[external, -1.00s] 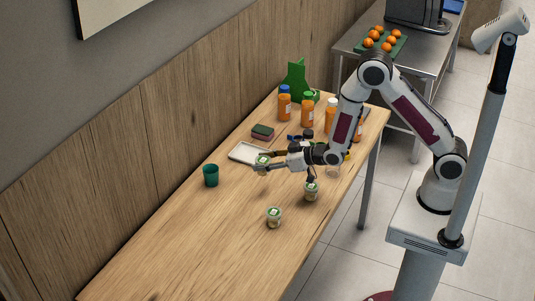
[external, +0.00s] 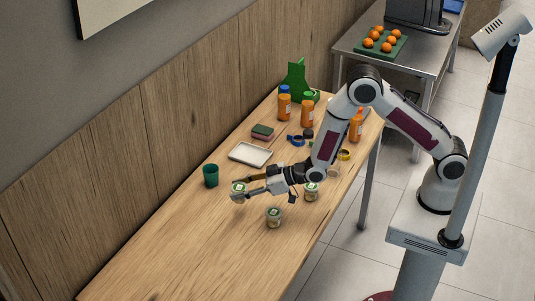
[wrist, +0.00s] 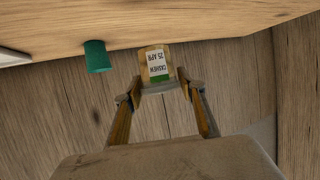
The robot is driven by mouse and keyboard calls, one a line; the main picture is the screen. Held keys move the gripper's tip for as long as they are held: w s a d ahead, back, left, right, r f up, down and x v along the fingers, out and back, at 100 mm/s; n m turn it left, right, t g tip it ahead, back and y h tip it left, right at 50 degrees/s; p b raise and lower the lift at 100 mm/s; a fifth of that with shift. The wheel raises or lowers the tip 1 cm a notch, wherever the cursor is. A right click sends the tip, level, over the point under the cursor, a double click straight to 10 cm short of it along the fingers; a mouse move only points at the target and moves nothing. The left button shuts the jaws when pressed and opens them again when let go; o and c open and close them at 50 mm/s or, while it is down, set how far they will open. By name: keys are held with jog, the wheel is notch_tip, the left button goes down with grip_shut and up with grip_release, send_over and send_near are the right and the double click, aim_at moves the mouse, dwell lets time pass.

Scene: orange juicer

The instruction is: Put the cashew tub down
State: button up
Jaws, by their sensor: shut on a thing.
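The cashew tub (external: 238,187) is a small clear tub with a green and white lid. My gripper (external: 243,190) is shut on it, over the table's middle to the right of the green cup. In the wrist view the tub (wrist: 157,66) shows its label, reading CASHEW 25 APR upside down, between the fingertips of my gripper (wrist: 160,88). The tub looks about upright in the external view. I cannot tell whether its base touches the table (external: 185,240).
The green cup (external: 211,175) stands close on the left; a white tray (external: 250,153) lies behind. Two similar tubs stand nearer the front edge, one (external: 274,218) in front and one (external: 311,192) under my arm. Bottles (external: 307,110) stand farther back. The near left tabletop is clear.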

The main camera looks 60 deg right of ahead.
jog(key=w+a+r+n+g+y, duration=0.1)
jog(key=w+a+n+g+y, duration=0.1)
jog(key=a, duration=1.3)
jog(key=w+a+r+n+g+y, duration=0.1)
jog(key=w+a+n+g+y, duration=0.1)
jog(key=a, duration=1.3)
jog(key=shift+r+n+g+y, duration=0.4)
jog(key=shift+n+y, duration=0.5)
jog(key=shift+n, duration=0.3)
jog(key=shift+w, duration=0.1)
jog(key=shift+f, duration=0.1)
jog(key=shift+a+f, duration=0.1)
jog(key=shift+f, duration=2.95)
jog(key=shift+f, duration=0.1)
jog(key=shift+f, duration=1.75)
